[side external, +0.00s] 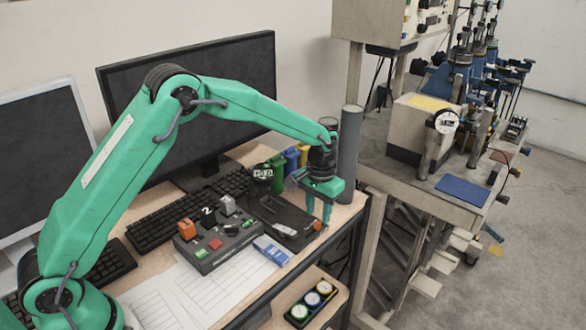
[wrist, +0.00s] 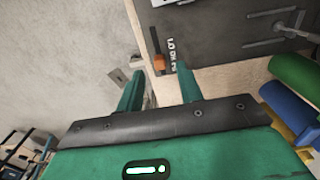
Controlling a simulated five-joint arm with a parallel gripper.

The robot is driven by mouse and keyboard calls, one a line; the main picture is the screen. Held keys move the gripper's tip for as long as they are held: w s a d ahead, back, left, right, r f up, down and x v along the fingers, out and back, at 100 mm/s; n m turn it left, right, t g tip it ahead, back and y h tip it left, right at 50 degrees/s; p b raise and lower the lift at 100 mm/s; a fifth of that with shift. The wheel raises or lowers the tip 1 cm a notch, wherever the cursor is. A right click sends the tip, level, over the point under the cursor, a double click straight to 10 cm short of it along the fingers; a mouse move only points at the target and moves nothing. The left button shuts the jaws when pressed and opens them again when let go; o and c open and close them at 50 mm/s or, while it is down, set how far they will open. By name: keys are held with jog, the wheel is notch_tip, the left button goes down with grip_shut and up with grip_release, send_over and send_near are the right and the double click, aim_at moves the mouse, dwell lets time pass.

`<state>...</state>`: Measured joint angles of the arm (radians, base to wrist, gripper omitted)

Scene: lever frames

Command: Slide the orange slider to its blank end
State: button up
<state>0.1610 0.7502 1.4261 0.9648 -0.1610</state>
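The orange slider (wrist: 158,64) sits near the edge of a dark panel (wrist: 215,30), beside white lettering (wrist: 172,52). In the side view the orange slider (side external: 318,226) shows small, at the right end of the dark panel (side external: 268,208). My gripper (wrist: 160,70) is open, with its two green fingers on either side of the slider in the picture. In the side view my gripper (side external: 319,222) points down over that end. I cannot tell whether a finger touches the slider. The blank end is not clear.
A grey control box (side external: 220,240) with an orange switch (side external: 187,229) stands left of the panel. A blue box (side external: 270,250) lies in front. The desk edge is near.

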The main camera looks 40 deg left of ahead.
aim_at(317, 225)
jog(key=shift+f, duration=1.45)
grip_shut()
